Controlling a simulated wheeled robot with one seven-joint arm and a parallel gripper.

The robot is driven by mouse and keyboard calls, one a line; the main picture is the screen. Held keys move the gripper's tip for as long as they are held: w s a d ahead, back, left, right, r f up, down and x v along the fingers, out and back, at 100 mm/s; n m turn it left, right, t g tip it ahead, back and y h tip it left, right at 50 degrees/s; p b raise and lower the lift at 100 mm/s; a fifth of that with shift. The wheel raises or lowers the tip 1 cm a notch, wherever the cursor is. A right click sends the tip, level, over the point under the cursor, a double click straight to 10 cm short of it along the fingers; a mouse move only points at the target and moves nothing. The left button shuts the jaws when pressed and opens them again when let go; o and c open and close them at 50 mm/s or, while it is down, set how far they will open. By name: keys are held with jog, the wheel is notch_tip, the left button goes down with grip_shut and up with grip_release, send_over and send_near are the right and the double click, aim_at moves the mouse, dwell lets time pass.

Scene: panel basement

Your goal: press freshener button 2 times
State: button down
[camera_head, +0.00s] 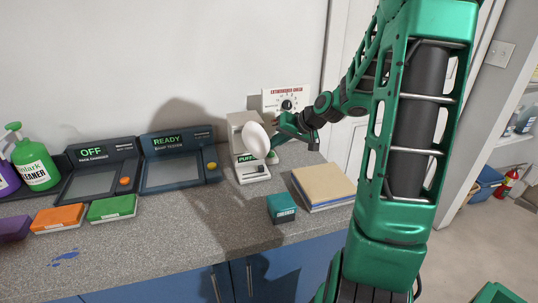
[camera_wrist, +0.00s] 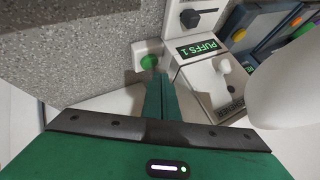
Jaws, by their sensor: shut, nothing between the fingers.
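The white freshener (camera_head: 250,172) stands on the counter against the wall, and it also shows in the wrist view (camera_wrist: 190,75). Its small display (camera_wrist: 197,49) reads "PUFFS 1". A round green button (camera_wrist: 149,62) sits on a white block at the unit's side. A white egg-shaped body (camera_head: 256,140) is in front of the unit in the head view. My gripper (camera_wrist: 161,80) is shut and empty, its fingertips just by the green button; I cannot tell whether they touch.
A READY tester (camera_head: 180,175) and an OFF unit (camera_head: 98,185) stand to the left, with orange and green boxes in front. A teal box (camera_head: 282,208) and a tan book-like block (camera_head: 323,183) lie to the right.

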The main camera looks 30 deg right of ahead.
aim_at(274, 154)
jog(key=shift+r, duration=2.5)
dwell(0.9)
notch_tip(274, 154, up, 4)
jog(key=shift+w+f, duration=0.1)
jog(key=shift+f, duration=0.05)
jog(key=shift+f, duration=0.1)
jog(key=shift+f, duration=4.35)
jog(key=shift+f, duration=0.1)
jog(key=shift+f, duration=0.25)
